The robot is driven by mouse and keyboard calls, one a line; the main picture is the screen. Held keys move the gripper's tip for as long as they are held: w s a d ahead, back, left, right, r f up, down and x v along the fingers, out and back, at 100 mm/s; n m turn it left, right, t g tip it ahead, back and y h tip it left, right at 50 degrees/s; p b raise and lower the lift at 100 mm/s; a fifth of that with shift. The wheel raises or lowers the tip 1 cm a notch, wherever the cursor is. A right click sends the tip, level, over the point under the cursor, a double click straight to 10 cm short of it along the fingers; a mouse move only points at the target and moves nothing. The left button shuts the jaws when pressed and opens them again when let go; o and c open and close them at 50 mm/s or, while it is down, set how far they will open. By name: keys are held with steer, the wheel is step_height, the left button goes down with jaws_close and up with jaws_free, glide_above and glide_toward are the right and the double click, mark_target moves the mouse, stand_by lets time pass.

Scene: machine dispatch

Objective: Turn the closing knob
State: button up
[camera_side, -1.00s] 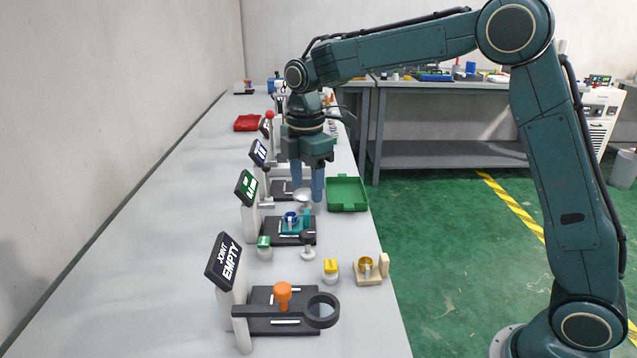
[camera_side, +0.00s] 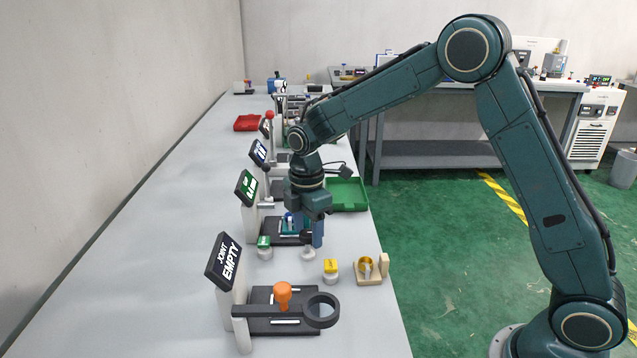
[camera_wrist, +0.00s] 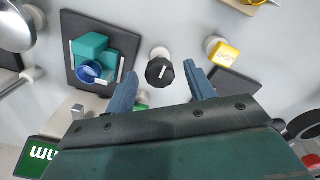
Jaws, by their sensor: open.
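A black faceted knob with a white pointer line stands on a short light base; it shows in the wrist view (camera_wrist: 160,71), and its base shows in the side view (camera_side: 308,253). It is beside the black plate (camera_side: 268,238) of the middle station, which carries a teal fixture (camera_wrist: 93,43) with a blue ring (camera_wrist: 89,71). My gripper (camera_side: 305,230) is open and empty, low over this station. In the wrist view the knob appears between and slightly beyond my two fingertips (camera_wrist: 163,88). The side view partly hides the knob's top behind my fingers.
A yellow-topped pot (camera_side: 330,271) and a beige holder with a brass ring (camera_side: 367,268) stand nearby. A green-topped pot (camera_side: 264,248) is left of the knob. The nearest station has an orange knob (camera_side: 283,295) and a dark ring arm (camera_side: 321,310). A green tray (camera_side: 348,194) is behind.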

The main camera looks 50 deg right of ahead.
steer(key=c, duration=1)
steer(key=shift+m, duration=0.4)
steer(key=m, duration=0.3)
steer(key=shift+m, duration=0.3)
steer(key=m, duration=0.4)
steer(key=shift+m, duration=0.3)
steer(key=m, duration=0.8)
steer(key=shift+m, duration=0.4)
steer(key=shift+r, duration=0.1)
